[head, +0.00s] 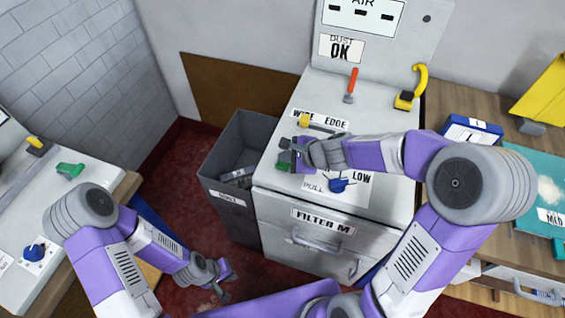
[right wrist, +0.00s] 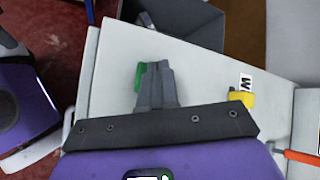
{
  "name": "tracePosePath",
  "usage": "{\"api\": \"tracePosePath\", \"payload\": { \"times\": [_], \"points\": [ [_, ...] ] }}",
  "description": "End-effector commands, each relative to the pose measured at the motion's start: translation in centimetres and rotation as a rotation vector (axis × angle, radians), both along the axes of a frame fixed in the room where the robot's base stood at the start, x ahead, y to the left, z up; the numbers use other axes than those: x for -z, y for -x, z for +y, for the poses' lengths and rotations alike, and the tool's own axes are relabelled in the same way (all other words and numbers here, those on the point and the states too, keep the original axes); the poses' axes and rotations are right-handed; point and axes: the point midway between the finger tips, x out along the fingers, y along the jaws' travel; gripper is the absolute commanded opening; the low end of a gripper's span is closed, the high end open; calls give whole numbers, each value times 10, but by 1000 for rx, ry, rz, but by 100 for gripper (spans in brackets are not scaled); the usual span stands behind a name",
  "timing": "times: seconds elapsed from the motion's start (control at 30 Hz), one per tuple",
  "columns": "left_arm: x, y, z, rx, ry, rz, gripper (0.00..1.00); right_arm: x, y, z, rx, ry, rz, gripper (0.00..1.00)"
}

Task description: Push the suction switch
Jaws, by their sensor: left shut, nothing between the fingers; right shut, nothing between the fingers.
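A green switch (head: 284,161) sits on the top of the light grey filter cabinet (head: 270,195), near its left edge. I take it for the suction switch; its label is not readable. My right gripper (head: 294,148) is shut and empty, with its fingertips at the switch and partly covering it. In the right wrist view the shut fingers (right wrist: 155,85) show with a strip of the green switch (right wrist: 139,77) beside them. I cannot tell whether they touch. My left gripper (head: 226,282) is shut and empty, low over the red floor at lower left.
A yellow lever (head: 304,121), a red lever (head: 351,84) and a blue knob (head: 338,185) stand on the same cabinet. A grey bin (head: 228,165) stands left of it. Another green switch (head: 70,170) is on the left machine. A wooden bench (head: 500,160) is at right.

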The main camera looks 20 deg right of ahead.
Motion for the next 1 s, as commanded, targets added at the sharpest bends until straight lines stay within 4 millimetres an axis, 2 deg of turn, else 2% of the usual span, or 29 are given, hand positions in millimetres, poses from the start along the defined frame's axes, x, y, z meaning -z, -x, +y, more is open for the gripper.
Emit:
{"api": "tracePosePath", "payload": {
  "times": [1.0],
  "points": [
    [8,0,0,0,0,0,0,7,0,0,1,0,-1,0]
  ]
}}
